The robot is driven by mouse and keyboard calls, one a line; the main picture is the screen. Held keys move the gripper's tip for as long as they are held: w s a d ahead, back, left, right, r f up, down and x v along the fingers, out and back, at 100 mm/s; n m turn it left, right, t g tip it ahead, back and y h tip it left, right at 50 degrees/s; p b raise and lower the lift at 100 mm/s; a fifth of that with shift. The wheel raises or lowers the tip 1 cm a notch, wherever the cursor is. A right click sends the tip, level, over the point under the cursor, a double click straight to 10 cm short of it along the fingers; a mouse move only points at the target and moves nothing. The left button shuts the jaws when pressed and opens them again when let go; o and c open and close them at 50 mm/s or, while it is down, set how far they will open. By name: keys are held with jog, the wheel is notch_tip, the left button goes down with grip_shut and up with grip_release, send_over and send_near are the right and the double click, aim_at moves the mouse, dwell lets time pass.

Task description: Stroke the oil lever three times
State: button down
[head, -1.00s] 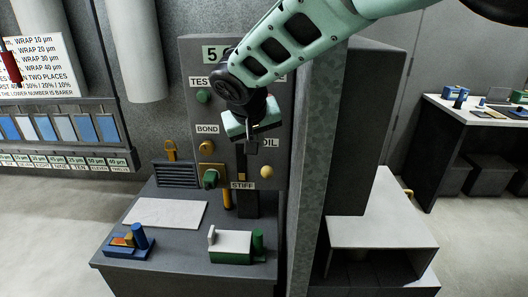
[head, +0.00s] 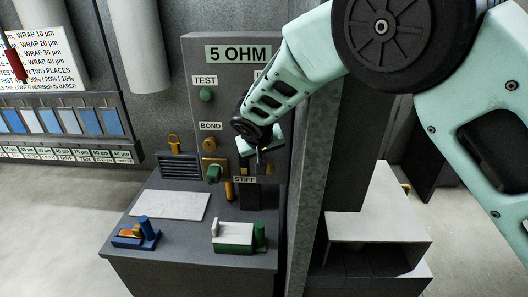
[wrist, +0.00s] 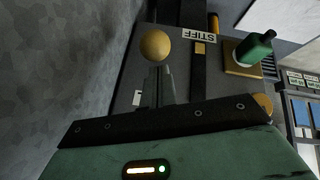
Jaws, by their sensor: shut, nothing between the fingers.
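A round yellow knob (wrist: 155,45) shows in the wrist view on the dark panel, just beyond my fingertips. I take it for the oil lever's knob, though no label on it is readable. My gripper (wrist: 158,72) is shut and empty, with its fingers pointing at the panel just below the knob in that view. I cannot tell whether they touch it. In the head view my gripper (head: 261,160) is in front of the lower right of the 5 OHM panel (head: 225,105), right of the BOND label. It hides the knob and the OIL label there.
A green-handled knob (head: 213,174) sits left of my gripper, and a STIFF label (head: 245,180) sits below it. A grey bench (head: 190,247) with a white sheet (head: 171,205) and small blue and green fixtures stands below. A grey post (head: 312,160) rises close to the right.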

jog(key=shift+f+b, duration=0.2)
jog(key=shift+b, duration=0.4)
jog(key=shift+s+f+b, duration=0.15)
jog(key=shift+b, duration=0.3)
jog(key=shift+t+b, duration=0.3)
jog(key=shift+b, duration=0.15)
